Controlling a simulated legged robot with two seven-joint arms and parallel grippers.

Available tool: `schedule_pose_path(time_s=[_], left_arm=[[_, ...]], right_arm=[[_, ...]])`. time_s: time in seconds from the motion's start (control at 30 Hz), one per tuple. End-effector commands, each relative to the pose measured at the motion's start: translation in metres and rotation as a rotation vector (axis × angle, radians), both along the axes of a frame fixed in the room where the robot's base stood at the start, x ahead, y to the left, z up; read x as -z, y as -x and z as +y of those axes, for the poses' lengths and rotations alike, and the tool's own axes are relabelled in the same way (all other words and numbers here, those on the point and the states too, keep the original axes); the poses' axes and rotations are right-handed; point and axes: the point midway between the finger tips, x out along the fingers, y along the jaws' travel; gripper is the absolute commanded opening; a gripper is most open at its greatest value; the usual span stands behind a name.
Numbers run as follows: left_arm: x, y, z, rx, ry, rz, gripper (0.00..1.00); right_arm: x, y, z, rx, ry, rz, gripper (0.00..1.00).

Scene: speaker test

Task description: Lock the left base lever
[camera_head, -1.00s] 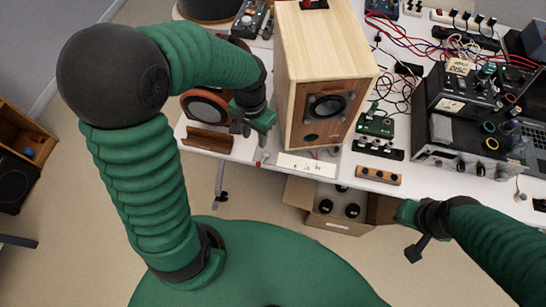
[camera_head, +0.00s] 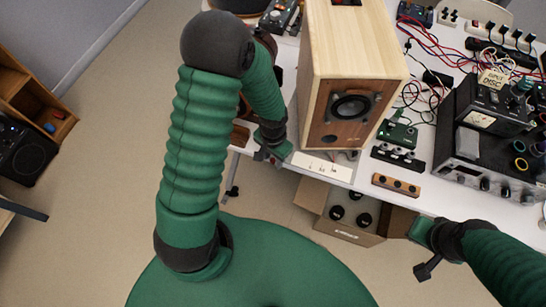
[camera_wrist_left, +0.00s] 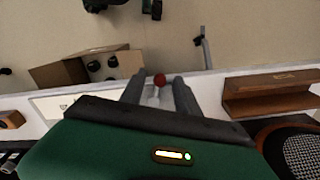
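A small lever with a red ball knob (camera_wrist_left: 160,79) and a pale metal stem stands at the table's front edge. My left gripper (camera_wrist_left: 158,92) is over it, with its two grey fingers apart, one on each side of the lever. Whether either finger touches the lever cannot be told. In the head view my left gripper (camera_head: 270,156) is at the table's front edge, left of the white panel (camera_head: 322,167), and mostly hides the lever. My right gripper (camera_head: 426,250) is off the table's front edge, far from the lever; its opening is unclear.
A wooden speaker box (camera_head: 350,110) stands just behind and right of my left gripper. A brown wooden holder (camera_wrist_left: 262,94) and a round speaker driver (camera_wrist_left: 297,150) lie beside it. An open cardboard box (camera_head: 350,225) is on the floor below the edge.

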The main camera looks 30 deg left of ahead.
Motion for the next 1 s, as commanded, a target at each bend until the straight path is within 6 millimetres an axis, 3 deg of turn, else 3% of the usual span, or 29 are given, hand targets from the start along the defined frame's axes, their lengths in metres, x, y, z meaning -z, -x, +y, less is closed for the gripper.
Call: schedule_pose_path(time_s=[0.13, 0.43, 1.0], left_arm=[[-0.0004, 0.0, 0.0003, 0.0, 0.0, 0.0, 0.38], [-0.0005, -0.0001, 0.0003, 0.0, 0.0, 0.001, 0.0], [-0.0023, -0.0005, 0.0037, 0.068, 0.001, 0.001, 0.0]], right_arm=[[-0.0002, -0.0001, -0.0001, 0.0, 0.0, 0.0, 0.0], [-0.0002, -0.0001, 0.0, 0.0, 0.0, 0.0, 0.0], [-0.0084, -0.0001, 0.0, 0.0, 0.0, 0.0, 0.0]])
